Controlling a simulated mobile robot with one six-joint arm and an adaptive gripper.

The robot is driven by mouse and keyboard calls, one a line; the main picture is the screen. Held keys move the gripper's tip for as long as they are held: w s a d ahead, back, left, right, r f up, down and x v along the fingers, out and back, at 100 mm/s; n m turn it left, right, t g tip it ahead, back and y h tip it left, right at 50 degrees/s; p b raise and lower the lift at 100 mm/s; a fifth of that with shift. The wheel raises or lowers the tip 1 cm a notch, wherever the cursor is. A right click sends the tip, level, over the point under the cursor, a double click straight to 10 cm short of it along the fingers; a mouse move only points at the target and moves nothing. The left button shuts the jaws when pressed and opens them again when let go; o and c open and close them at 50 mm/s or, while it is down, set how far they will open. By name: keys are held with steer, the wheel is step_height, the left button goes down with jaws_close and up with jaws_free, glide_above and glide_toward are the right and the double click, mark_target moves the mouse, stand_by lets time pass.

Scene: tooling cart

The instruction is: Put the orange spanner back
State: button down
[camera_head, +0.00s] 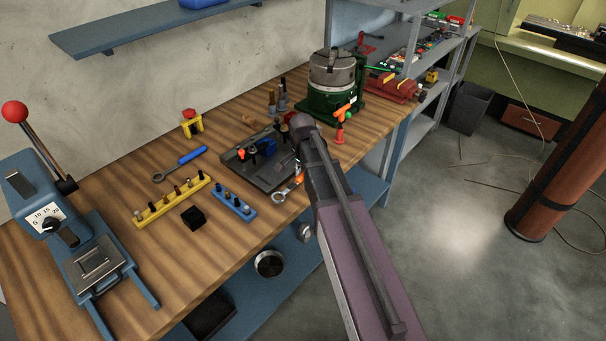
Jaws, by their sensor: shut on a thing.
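The orange spanner (297,181) shows near the front edge of the wooden workbench, its metal ring end (279,197) pointing to the lower left. My gripper (298,169) is shut on the spanner's orange handle, and my arm hides much of the gripper and the rest of the handle. I cannot tell whether the spanner touches the bench or hangs just above it. A dark grey tray (238,169) with small parts and a blue block lies just to the left of my gripper.
A blue-handled spanner (192,155) lies further left. A yellow rack (148,217), a blue rack (230,203) and a black block (194,217) stand in front of it. A blue press (40,205) fills the left end. A green chuck stand (327,101) stands behind my arm.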

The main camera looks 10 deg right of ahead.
steer(key=shift+f+b, duration=0.4)
steer(key=shift+f, duration=0.05)
steer(key=shift+c, duration=2)
jaws_free()
steer(key=shift+r, duration=0.2)
